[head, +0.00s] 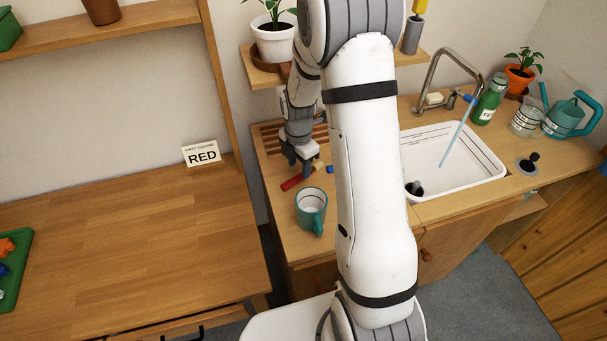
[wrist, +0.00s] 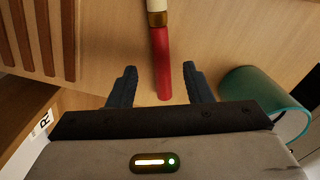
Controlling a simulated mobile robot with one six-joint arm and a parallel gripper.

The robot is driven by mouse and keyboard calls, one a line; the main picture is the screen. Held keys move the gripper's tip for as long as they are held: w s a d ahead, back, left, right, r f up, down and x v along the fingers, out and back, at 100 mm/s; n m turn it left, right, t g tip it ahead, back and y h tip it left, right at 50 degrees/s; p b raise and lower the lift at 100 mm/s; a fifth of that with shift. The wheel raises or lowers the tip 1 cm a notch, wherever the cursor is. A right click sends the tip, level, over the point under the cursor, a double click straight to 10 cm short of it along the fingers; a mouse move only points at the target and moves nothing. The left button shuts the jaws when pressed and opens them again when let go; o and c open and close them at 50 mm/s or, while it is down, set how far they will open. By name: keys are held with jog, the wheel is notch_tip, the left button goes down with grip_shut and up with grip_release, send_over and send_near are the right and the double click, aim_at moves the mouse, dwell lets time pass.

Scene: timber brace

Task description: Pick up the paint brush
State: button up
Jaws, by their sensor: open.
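The paint brush (wrist: 161,62) lies on the wooden counter, with a red handle and a pale section beyond a gold band. In the head view its red handle (head: 292,183) shows just below my gripper (head: 299,168). In the wrist view my gripper (wrist: 160,88) is open, and the end of the red handle lies between its two dark fingers, apart from both. The gap in height between fingers and brush cannot be told. Part of the brush is hidden by my arm in the head view or cut off in the wrist view.
A teal mug (head: 311,208) stands close to the right of the fingers in the wrist view (wrist: 262,90). A slatted wooden rack (wrist: 38,35) lies to the left there. The white sink (head: 455,165) is right of my arm. A RED sign (head: 202,154) stands on the left table.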

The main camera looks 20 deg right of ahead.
aim_at(299, 175)
notch_tip(299, 175, down, 4)
jog(key=shift+s+r, duration=0.1)
jog(key=shift+r, duration=0.05)
grip_shut()
dwell(0.5)
